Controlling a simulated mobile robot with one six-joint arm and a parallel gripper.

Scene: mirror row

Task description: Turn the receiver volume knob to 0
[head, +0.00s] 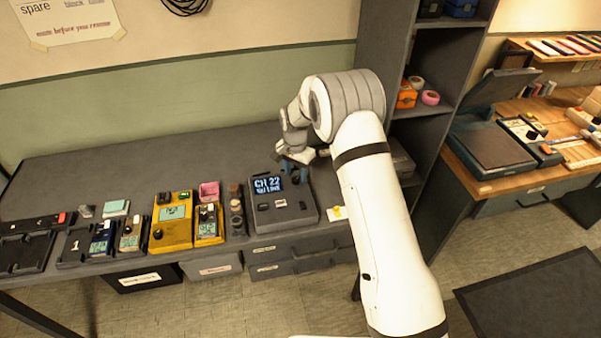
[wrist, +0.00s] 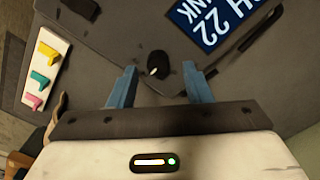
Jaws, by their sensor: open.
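The receiver (head: 285,212) is a dark grey box with a lit blue display reading "CH 22" and a second line. It sits near the right end of the grey bench. In the wrist view the receiver's face (wrist: 112,40) fills much of the picture, display upside down. A black volume knob (wrist: 157,62) with a pale pointer mark aimed to the lower left shows there; no scale is readable. My gripper (head: 294,168) is over the receiver's back edge. Its blue fingers (wrist: 159,68) are open, one to each side of the knob in the picture; contact cannot be told.
A white card (wrist: 44,70) with yellow, teal and pink pieces lies beside the receiver. Yellow meters (head: 172,222) and several small devices stand to the left on the bench. A tall grey shelf (head: 398,60) rises behind my arm on the right.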

